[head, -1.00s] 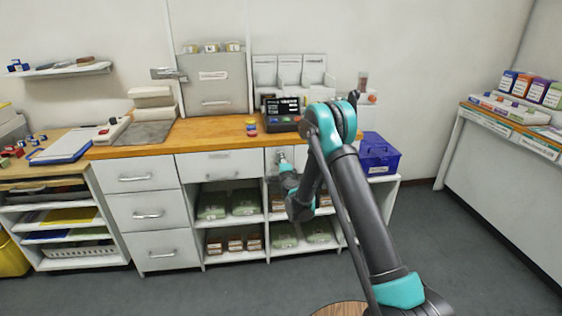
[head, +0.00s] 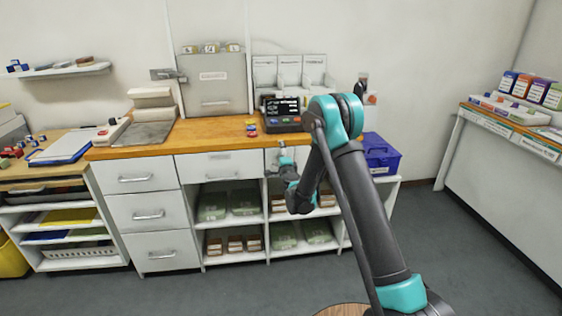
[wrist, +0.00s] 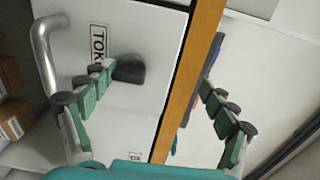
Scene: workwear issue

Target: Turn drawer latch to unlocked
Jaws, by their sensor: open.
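A dark latch knob (wrist: 130,69) sits on a white drawer front (wrist: 120,30) in the wrist view, beside a label that reads "TOK", partly covered by a finger. A silver bar handle (wrist: 43,55) is to its left. My gripper (wrist: 150,79) is open, its green fingers spread wide. The left fingertip overlaps the latch's near side; I cannot tell whether it touches. The right finger is past the wooden counter edge. In the head view my gripper (head: 281,152) is at the small panel under the counter, and the latch is too small to make out.
The wooden counter edge (wrist: 188,80) runs between my fingers. On the counter stands a black device (head: 281,122) with small coloured discs (head: 251,128) beside it. A blue box (head: 379,155) is right of my arm. Open shelves with packs lie below. The floor in front is clear.

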